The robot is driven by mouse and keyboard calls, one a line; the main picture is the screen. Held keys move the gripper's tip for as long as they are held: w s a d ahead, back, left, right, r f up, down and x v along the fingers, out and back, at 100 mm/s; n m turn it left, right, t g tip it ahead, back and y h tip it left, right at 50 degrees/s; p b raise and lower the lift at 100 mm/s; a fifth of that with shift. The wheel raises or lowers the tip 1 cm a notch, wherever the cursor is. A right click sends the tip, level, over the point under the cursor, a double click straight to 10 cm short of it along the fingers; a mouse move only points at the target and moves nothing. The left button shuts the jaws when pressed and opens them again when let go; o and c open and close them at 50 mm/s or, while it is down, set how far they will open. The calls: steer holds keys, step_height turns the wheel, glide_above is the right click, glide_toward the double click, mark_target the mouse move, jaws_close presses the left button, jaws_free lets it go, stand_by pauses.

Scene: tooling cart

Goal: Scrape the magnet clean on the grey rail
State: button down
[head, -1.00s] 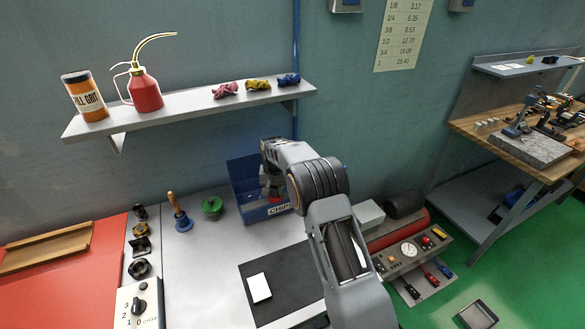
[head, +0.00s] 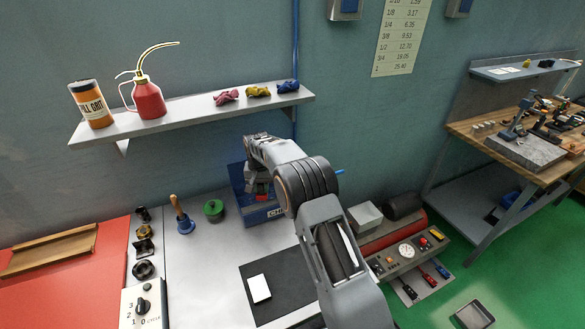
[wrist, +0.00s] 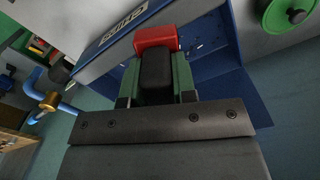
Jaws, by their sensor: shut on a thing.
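My gripper (wrist: 155,85) is shut on the magnet, a red block (wrist: 158,38) on a black stem held between green fingers. In the head view the magnet's red part (head: 262,198) shows under my gripper, at the blue chips bin (head: 262,214). In the wrist view the magnet is over the bin's opening, close to its labelled front wall (wrist: 108,42). Dark specks show beside it. A thin grey edge runs along the bin's front, but I cannot tell whether it is the grey rail or whether the magnet touches it.
A green-lidded round tin (head: 213,209) and a blue hand bell (head: 184,222) stand left of the bin. A black mat (head: 262,310) lies in front. A gauge panel (head: 407,250) is at the right. A wall shelf (head: 190,116) hangs above.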

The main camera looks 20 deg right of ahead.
steer(key=shift+r+p, duration=0.8)
steer(key=shift+r, duration=0.85)
